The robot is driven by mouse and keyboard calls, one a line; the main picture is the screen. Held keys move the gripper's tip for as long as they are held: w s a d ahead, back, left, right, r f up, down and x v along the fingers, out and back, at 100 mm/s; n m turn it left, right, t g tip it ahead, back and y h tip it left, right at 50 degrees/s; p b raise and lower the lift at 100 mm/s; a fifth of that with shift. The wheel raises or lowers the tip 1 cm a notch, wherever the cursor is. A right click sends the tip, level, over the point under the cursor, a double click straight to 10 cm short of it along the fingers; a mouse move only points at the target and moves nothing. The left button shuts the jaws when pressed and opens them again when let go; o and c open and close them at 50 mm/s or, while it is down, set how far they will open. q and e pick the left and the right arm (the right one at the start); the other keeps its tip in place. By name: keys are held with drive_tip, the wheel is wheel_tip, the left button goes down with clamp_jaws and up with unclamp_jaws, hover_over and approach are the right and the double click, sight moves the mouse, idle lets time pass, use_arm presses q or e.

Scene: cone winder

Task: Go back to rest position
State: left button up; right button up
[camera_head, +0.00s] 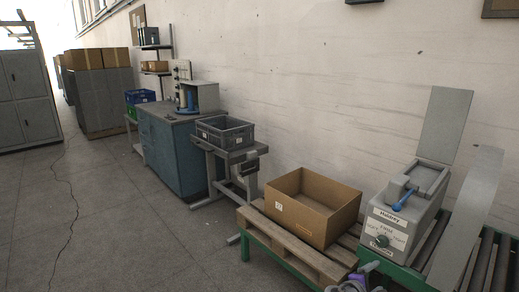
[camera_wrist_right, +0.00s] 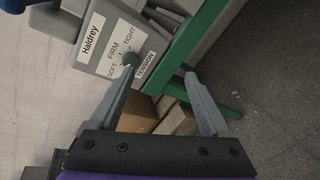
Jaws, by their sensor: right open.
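My right gripper (camera_head: 358,280) shows at the bottom edge of the head view, partly cut off, in front of the grey winder box (camera_head: 398,222). In the right wrist view its two grey fingers (camera_wrist_right: 160,80) are spread with nothing held between them. The knob also shows in the head view (camera_head: 382,241). My left gripper is not in view.
An open, seemingly empty cardboard box (camera_head: 312,205) stands on a wooden pallet (camera_head: 290,248) left of the winder. A blue lever (camera_head: 403,200) sits on the winder. A grey crate (camera_head: 224,132) and blue cabinet (camera_head: 170,153) stand farther back. The floor at left is clear.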

drive_tip(key=s+a+f+m+g+y, duration=0.15)
drive_tip(key=s+a+m+y, duration=0.35)
drive_tip(key=s, duration=0.7)
drive_tip(key=s+a+f+m+g+y, duration=0.1)
drive_tip(key=s+a+f+m+y, duration=0.25)
drive_tip(key=s+a, duration=0.55)
drive_tip(key=s+a+f+m+g+y, duration=0.25)
drive_tip(key=s+a+m, duration=0.2)
drive_tip(key=s, duration=0.95)
use_arm(q)
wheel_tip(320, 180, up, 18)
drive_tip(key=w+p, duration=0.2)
drive_tip(key=p, duration=1.4)
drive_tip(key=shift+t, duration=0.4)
use_arm(e)
drive_tip(key=w+r+t, duration=0.1)
drive_tip(key=w+r, duration=0.2)
drive_tip(key=r, duration=1.6)
drive_tip(key=shift+d+t+y, duration=0.3)
drive_tip(key=shift+d+t, duration=0.1)
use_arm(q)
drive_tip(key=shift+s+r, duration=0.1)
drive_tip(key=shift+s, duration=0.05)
use_arm(e)
drive_tip(key=shift+s, duration=0.15)
